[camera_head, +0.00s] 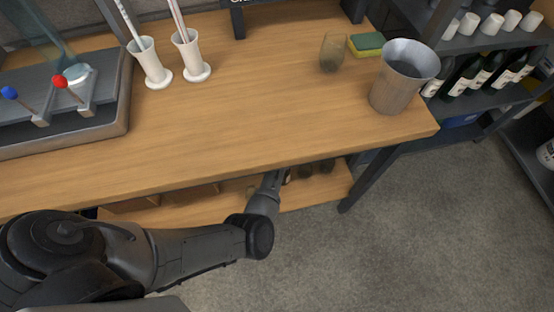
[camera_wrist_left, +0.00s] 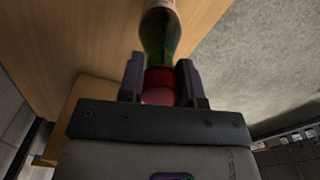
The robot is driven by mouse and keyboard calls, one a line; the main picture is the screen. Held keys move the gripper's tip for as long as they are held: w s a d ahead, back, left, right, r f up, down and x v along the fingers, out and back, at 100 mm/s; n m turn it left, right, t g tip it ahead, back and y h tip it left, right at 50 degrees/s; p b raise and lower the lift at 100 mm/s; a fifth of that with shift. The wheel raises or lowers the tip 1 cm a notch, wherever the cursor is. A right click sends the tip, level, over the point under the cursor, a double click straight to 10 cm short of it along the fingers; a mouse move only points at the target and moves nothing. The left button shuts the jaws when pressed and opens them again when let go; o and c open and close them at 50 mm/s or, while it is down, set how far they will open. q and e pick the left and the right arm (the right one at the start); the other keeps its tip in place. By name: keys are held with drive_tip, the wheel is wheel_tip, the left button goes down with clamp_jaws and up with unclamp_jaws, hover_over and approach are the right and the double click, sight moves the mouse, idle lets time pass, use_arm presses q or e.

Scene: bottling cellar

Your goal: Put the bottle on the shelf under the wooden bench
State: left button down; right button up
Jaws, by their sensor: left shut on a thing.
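The wooden bench (camera_head: 250,120) fills the middle of the head view. Its lower shelf (camera_head: 318,191) shows below the front edge. My left arm reaches from the left, and its gripper end goes in under the bench edge, where the top hides the fingers in the head view. In the left wrist view my left gripper (camera_wrist_left: 160,78) is shut on the red-capped neck of a green bottle (camera_wrist_left: 158,38). The bottle points away from the gripper, and its pale label is at the picture's top. I cannot tell whether it touches the shelf. My right gripper is not in view.
Small dark objects (camera_head: 327,166) stand on the shelf near the right bench leg (camera_head: 368,180). On the bench top are a metal bucket (camera_head: 398,78), a glass (camera_head: 332,52), a sponge (camera_head: 367,43) and white holders (camera_head: 150,64). The floor (camera_head: 420,230) at right is clear.

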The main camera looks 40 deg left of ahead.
use_arm(q)
drive_tip(key=shift+f, duration=0.75)
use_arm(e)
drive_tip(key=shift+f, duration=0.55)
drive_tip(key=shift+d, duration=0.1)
use_arm(q)
drive_tip(key=shift+f, duration=0.2)
drive_tip(key=c, duration=0.8)
unclamp_jaws()
drive_tip(key=shift+r, duration=0.15)
